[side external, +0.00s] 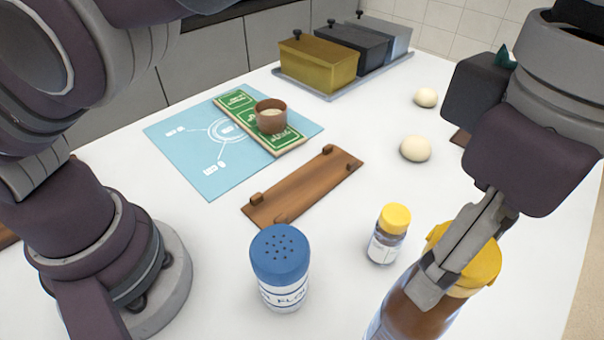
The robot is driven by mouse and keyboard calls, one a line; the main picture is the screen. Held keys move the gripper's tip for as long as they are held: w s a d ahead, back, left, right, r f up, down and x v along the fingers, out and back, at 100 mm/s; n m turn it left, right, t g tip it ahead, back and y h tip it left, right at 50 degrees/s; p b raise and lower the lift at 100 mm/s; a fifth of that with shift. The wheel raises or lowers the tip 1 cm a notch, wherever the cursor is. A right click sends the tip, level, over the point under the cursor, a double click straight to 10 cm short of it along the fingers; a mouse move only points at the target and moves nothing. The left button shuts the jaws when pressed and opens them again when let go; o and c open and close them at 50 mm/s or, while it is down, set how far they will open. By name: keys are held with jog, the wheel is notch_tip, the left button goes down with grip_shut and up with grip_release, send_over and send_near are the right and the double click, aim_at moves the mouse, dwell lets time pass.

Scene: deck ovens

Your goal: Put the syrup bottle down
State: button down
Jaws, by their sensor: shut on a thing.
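The syrup bottle (415,307) is a brown bottle with a yellow cap at the bottom right of the side external view. My gripper (440,272) is shut on it near the cap, with a grey finger across the front of the bottle. The far finger is mostly hidden. The lower part of the bottle is cut off by the picture's edge, so I cannot tell whether it touches the white table (345,285).
A small yellow-capped bottle (384,247) and a blue-lidded flour shaker (281,266) stand close by on the left. Behind are a wooden rack (310,187), two pale balls (415,148) (426,98), a blue mat (185,155) with a brown cup (271,117), and lidded bins (318,63).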

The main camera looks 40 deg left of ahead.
jog(key=shift+s+d+f, duration=0.1)
jog(key=shift+d+f, duration=0.05)
jog(key=shift+f, duration=0.15)
notch_tip(320, 180, down, 7)
jog(key=shift+f, duration=0.2)
jog(key=c, duration=0.6)
grip_release()
jog(key=shift+f, duration=0.15)
jog(key=shift+c, duration=0.2)
